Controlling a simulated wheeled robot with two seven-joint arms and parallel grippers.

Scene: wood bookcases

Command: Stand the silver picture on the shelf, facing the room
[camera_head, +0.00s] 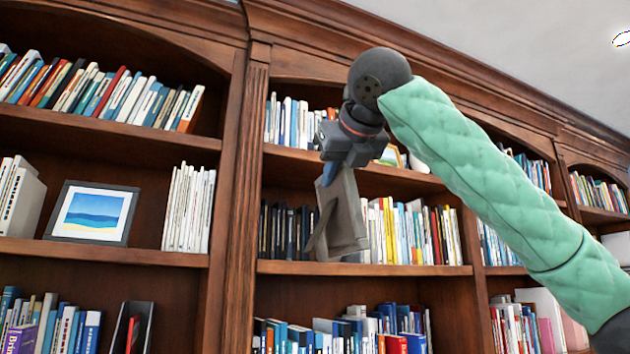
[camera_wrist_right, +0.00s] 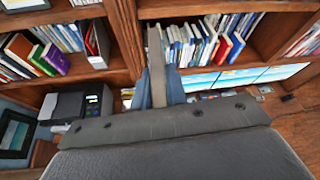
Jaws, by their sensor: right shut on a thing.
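The silver picture (camera_head: 346,212) hangs below my right gripper (camera_head: 328,178), in front of the middle bookcase bay. I see it at a steep angle, grey-brown, with a stand leg spread out at its lower left; its image side is hidden. The gripper is shut on its upper edge. In the right wrist view a thin edge of the picture (camera_wrist_right: 156,58) runs between the blue-grey fingertips of the gripper (camera_wrist_right: 158,93). The shelf (camera_head: 370,269) behind it bears a row of books. I cannot tell whether the picture touches this shelf. My left gripper is not in view.
A framed beach picture (camera_head: 92,212) stands on the left bay's shelf (camera_head: 100,252) between books. A wood upright (camera_head: 243,200) divides the bays. Books (camera_head: 410,232) fill the shelf right of the held picture; dark books (camera_head: 285,230) stand at its left.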

